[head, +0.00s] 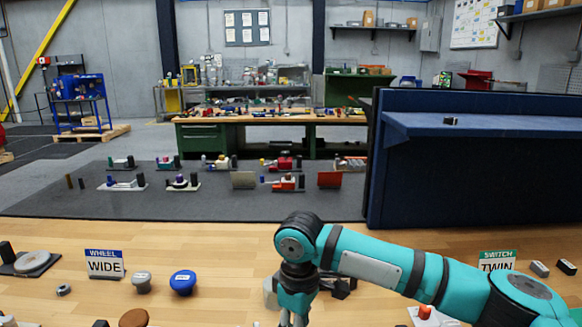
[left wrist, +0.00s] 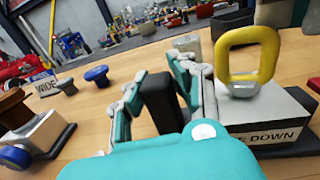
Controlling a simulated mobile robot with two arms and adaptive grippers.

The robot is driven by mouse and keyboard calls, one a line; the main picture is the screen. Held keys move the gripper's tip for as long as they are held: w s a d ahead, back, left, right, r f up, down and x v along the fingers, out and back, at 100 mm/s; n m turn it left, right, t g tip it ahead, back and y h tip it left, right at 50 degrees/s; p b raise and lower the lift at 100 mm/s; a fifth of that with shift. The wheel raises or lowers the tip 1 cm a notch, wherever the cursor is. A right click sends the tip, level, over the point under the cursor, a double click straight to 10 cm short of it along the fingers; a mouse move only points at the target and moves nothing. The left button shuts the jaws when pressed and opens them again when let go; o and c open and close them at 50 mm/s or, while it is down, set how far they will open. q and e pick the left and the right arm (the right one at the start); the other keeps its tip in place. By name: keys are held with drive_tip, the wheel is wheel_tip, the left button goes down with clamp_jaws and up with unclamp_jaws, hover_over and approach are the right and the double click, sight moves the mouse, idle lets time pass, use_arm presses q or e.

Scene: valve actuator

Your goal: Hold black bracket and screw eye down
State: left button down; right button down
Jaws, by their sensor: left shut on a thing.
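The black bracket (left wrist: 163,105) is an upright dark block between the teal fingers of my left gripper (left wrist: 160,90) in the left wrist view. The gripper is shut on it. The screw eye (left wrist: 222,62) is a yellow ring to the right of the fingers, upright on a grey block (left wrist: 262,106) with a label reading "DOWN", partly hidden by my gripper. In the head view, my left gripper (head: 292,319) points down at the bottom edge. Its fingertips are cut off there, and the bracket and screw eye cannot be made out. My right gripper is not in view.
A blue knob (head: 183,284), a grey knob (head: 142,283) and the "WIDE" sign (head: 105,264) stand on the wooden table to the left. A brown disc (head: 133,318) is nearer. The "TWIN" sign (head: 496,262) stands on the right. Bare wood shows between knobs and gripper.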

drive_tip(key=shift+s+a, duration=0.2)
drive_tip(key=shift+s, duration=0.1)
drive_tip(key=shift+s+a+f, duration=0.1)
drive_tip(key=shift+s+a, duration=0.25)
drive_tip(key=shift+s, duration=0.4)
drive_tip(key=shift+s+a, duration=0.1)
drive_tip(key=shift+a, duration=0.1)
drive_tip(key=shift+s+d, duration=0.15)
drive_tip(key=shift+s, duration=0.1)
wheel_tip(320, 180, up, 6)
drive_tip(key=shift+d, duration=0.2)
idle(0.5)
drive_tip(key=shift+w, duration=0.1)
